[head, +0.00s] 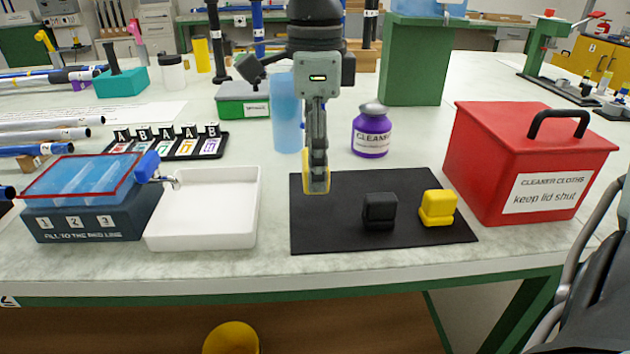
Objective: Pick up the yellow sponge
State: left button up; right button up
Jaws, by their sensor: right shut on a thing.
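My right gripper (316,188) hangs down at the middle of the head view, over the left part of the black mat (335,228). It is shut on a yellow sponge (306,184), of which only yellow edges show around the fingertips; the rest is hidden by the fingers. I cannot tell from this view how high it is above the mat. A yellow block (438,207) with a stepped shape stands on the right of the mat, next to a similar black block (380,211). My left gripper is not in view.
A white tray (250,222) and blue-lidded box (85,222) stand left of the mat. A red lidded box (478,165) stands right. Behind are a purple bottle (371,132), a blue cylinder (286,125), a green box (243,101) and a lettered rack (170,157).

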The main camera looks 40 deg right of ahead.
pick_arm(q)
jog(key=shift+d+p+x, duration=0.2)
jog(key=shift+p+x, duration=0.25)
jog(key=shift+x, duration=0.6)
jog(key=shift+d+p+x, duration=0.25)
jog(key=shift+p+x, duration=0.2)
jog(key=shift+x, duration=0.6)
pick_arm(e)
notch_tip(320, 180, up, 23)
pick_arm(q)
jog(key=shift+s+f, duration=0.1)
pick_arm(e)
jog(key=shift+f, duration=0.1)
jog(key=o, duration=0.4)
jog(key=c, duration=0.5)
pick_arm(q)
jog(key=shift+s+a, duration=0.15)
